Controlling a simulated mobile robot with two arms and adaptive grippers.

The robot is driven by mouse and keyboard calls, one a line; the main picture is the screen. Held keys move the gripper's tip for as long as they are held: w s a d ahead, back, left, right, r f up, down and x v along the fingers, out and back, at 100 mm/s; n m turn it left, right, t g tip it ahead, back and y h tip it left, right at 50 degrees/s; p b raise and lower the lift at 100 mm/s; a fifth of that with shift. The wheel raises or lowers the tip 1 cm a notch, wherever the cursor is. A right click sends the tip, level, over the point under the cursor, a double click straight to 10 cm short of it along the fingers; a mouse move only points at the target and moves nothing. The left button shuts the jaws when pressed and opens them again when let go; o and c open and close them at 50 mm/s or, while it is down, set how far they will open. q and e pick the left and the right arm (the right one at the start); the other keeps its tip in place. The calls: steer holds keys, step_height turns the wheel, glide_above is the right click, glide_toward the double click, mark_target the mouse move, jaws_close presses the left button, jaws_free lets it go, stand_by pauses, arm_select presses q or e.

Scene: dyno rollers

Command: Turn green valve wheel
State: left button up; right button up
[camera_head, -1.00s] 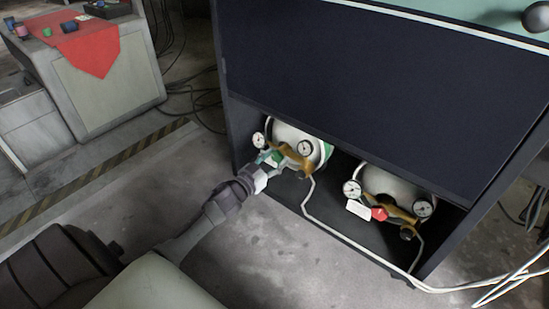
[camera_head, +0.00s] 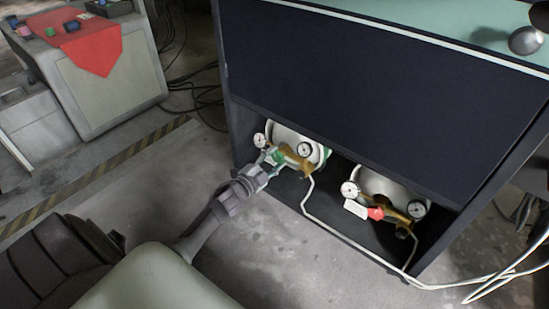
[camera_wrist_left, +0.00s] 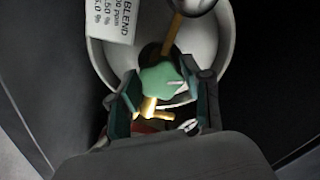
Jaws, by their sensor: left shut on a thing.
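The green valve wheel (camera_head: 274,157) sits on the brass regulator (camera_head: 294,162) of the left gas cylinder (camera_head: 287,134), inside the cabinet's low bay. My left gripper (camera_head: 266,164) reaches in from the left and is shut on the wheel. In the left wrist view the wheel (camera_wrist_left: 163,80) shows as a green knob between the two fingers (camera_wrist_left: 161,105), with brass parts below it. A white label with "BLEND" print (camera_wrist_left: 111,20) hangs at the upper left there. My right gripper does not show.
A second cylinder (camera_head: 385,188) with a red valve wheel (camera_head: 375,213) and gauges stands to the right. The dark cabinet (camera_head: 350,90) overhangs both. A white hose (camera_head: 325,228) runs along the bay's front. The floor (camera_head: 290,265) in front is clear.

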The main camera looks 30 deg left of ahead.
arm_select(q)
steer(key=m, duration=0.3)
steer(key=shift+m, duration=0.5)
steer(key=o, duration=1.2)
steer(key=shift+c, duration=0.2)
steer(key=s, duration=1.2)
steer(key=shift+a, duration=0.45)
steer(key=shift+s, duration=0.1)
